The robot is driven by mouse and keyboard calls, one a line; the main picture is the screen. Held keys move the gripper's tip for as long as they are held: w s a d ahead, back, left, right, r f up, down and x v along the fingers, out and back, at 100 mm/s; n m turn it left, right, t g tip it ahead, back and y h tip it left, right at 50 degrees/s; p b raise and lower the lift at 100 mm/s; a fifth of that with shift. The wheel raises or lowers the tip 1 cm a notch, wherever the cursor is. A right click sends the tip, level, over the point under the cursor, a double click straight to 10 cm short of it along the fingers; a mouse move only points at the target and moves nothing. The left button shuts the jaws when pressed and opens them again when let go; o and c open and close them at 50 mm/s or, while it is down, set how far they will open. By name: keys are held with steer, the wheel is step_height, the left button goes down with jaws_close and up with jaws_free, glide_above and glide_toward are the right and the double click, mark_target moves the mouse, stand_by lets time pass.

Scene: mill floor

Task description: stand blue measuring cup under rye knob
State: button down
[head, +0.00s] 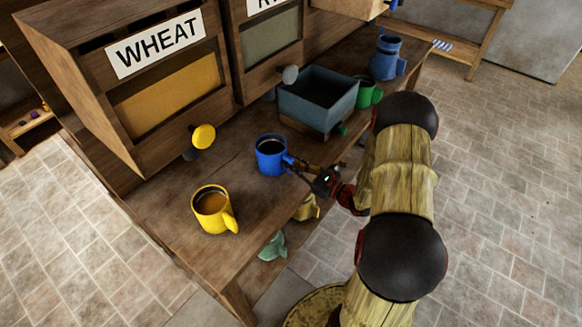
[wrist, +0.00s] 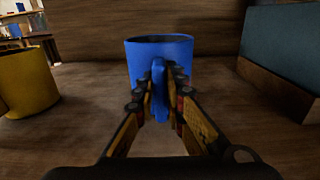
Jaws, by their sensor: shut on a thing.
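The blue measuring cup (head: 269,160) is upright on the wooden bench, between the yellow cup and the blue-grey box. In the wrist view the blue cup (wrist: 140,62) shows with its handle toward me. My gripper (head: 293,163) is shut on that handle; in the wrist view its fingers (wrist: 160,92) close on it from both sides. Whether the cup's base touches the bench is hard to tell. The grey knob (head: 289,74) is on the bin right of the WHEAT bin; its label, cut off by the frame, starts with R. The cup is in front of this knob, not beneath it.
A yellow cup (head: 212,208) stands left of the blue cup, near the yellow knob (head: 204,136) of the WHEAT bin. The blue-grey box (head: 318,100) stands close on the right. Beyond it are a green cup (head: 368,92) and a blue jug (head: 386,57).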

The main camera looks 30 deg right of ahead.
steer(key=shift+f, duration=0.15)
steer(key=c, duration=2.3)
jaws_free()
steer(key=shift+f, duration=0.1)
steer(key=o, duration=0.3)
steer(key=shift+o, duration=0.8)
